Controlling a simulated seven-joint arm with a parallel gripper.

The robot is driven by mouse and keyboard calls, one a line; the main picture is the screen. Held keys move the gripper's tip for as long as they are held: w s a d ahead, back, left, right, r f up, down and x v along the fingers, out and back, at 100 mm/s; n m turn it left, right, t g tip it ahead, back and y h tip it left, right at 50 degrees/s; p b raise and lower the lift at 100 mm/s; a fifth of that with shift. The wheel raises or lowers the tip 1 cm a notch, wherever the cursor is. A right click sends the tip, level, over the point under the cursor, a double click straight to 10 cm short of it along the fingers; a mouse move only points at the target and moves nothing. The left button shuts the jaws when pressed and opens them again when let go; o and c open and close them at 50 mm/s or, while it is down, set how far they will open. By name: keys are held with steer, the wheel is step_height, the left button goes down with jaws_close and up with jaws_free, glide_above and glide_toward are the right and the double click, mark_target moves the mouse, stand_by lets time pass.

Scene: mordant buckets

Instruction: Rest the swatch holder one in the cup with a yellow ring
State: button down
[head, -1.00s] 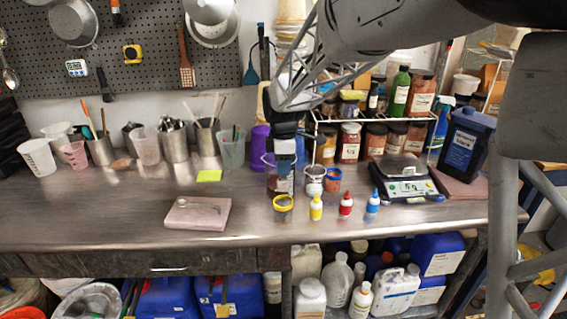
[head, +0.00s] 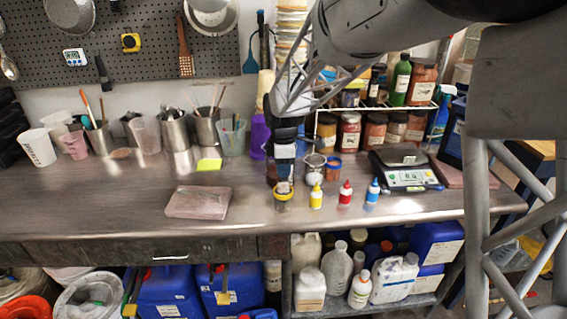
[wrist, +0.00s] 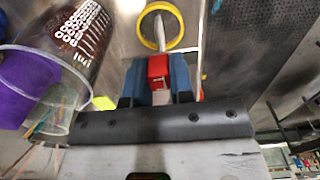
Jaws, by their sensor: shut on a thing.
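My gripper (wrist: 157,75) is shut on the red block-shaped end of the swatch holder (wrist: 158,70). A pale, thin rod runs from the red block away from the fingers. In the wrist view the rod overlaps the opening of the cup with a yellow ring (wrist: 176,43). I cannot tell how deep its tip is in the cup. In the head view my gripper (head: 284,176) is directly above the same cup (head: 283,193), which stands upright near the bench front. The held holder is mostly hidden by the gripper there.
Small yellow (head: 316,198), red (head: 345,195) and blue (head: 373,192) bottles stand right of the cup. Two other small cups stand behind them, one white-rimmed (head: 314,166). A scale (head: 408,178) is farther right. A pinkish slab (head: 198,203) lies left, with clear bench between.

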steer(key=shift+f, duration=2.65)
steer(key=shift+f, duration=0.1)
steer(key=c, duration=0.9)
jaws_free()
steer(key=shift+r, duration=3.95)
